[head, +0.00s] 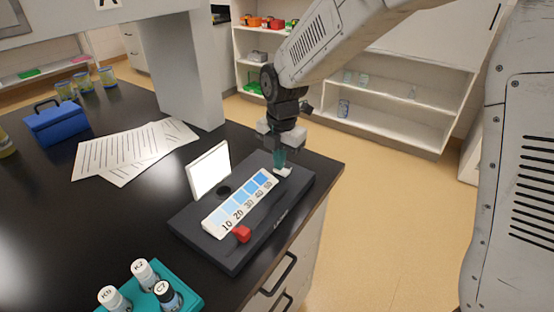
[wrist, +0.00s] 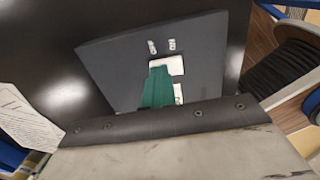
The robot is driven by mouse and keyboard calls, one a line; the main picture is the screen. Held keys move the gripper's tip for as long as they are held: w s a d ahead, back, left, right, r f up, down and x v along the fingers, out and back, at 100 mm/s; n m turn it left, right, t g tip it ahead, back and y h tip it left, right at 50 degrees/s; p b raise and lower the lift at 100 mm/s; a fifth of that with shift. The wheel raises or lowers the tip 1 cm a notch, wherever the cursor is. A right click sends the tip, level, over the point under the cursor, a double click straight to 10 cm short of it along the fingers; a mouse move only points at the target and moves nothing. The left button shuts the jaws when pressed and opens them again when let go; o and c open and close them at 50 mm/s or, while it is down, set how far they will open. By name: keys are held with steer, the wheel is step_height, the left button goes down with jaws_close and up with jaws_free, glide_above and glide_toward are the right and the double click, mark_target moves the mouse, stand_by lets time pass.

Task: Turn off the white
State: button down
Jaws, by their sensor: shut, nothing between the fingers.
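A dark flat device (head: 190,225) lies on the black bench near its right edge. It carries a bright white upright panel (head: 209,170), a blue-shaded scale strip (head: 240,204) with printed numbers, and a red piece (head: 242,234) at the near end. A small white piece (head: 284,171) sits at its far end; it also shows in the wrist view (wrist: 172,64). My gripper (head: 279,160) points down with its green fingers shut and empty, right at this white piece. In the wrist view the fingers (wrist: 158,88) cover part of it. I cannot tell whether they touch.
A teal rack (head: 192,302) with labelled bottles stands at the near edge. Paper sheets (head: 130,152), a blue box (head: 57,123) and several jars (head: 83,84) lie left. A grey post (head: 187,70) rises behind the panel. Open shelves (head: 390,98) stand beyond the bench.

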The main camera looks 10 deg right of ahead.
mark_target(285, 171)
steer(key=shift+s+d+f, duration=0.3)
steer(key=shift+s+d, duration=0.3)
step_height(285, 171, up, 15)
steer(key=shift+d+f, duration=0.15)
steer(key=shift+f, duration=0.05)
stand_by(0.5)
steer(key=shift+t+y, duration=0.3)
